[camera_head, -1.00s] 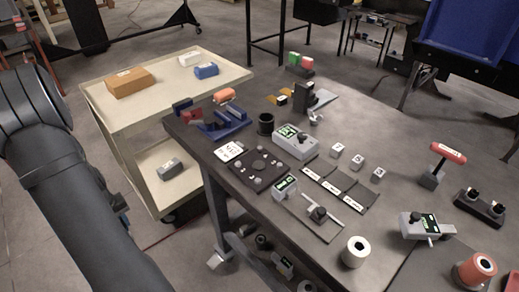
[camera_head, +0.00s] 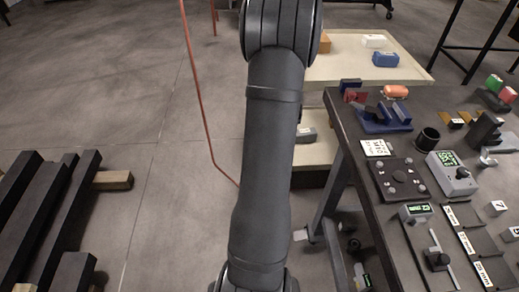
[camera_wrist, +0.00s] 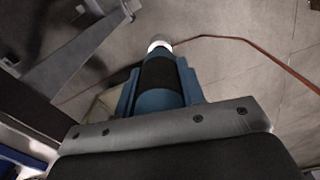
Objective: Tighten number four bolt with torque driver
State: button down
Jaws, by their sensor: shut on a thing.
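In the wrist view, my gripper (camera_wrist: 159,68) is shut on a dark cylindrical tool with a blue body and a pale, ringed end (camera_wrist: 158,99), which looks like the torque driver. Its far tip points away over the floor. In the head view, a black plate with several round bolt heads (camera_head: 402,180) lies near the table's left edge, with a white printed card (camera_head: 376,147) at its back corner. I cannot read which bolt is number four. My gripper is not visible in the head view; only my arm shows, left of the table and apart from the plate.
The dark table (camera_head: 345,118) is crowded: a grey box with a green display (camera_head: 450,172), a black cup (camera_head: 427,140) and a blue fixture (camera_head: 383,120). A cream cart (camera_head: 340,67) stands behind. Dark beams (camera_head: 45,215) lie at left. The floor between is open.

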jog(key=s+d+r+m, duration=0.2)
jog(key=d+r, duration=0.6)
jog(key=d, duration=0.1)
jog(key=s+d+r+m, duration=0.2)
jog(key=d+r, duration=0.5)
jog(key=d, duration=0.3)
jog(key=s+d+r+m, duration=0.3)
jog(key=s+d+m, duration=0.2)
jog(key=s+d, duration=1)
jog(key=shift+s+m, duration=0.3)
jog(key=shift+s, duration=0.3)
jog(key=shift+f, duration=0.65)
jog(key=shift+f, duration=0.3)
jog(key=shift+f, duration=0.8)
dwell(2.2)
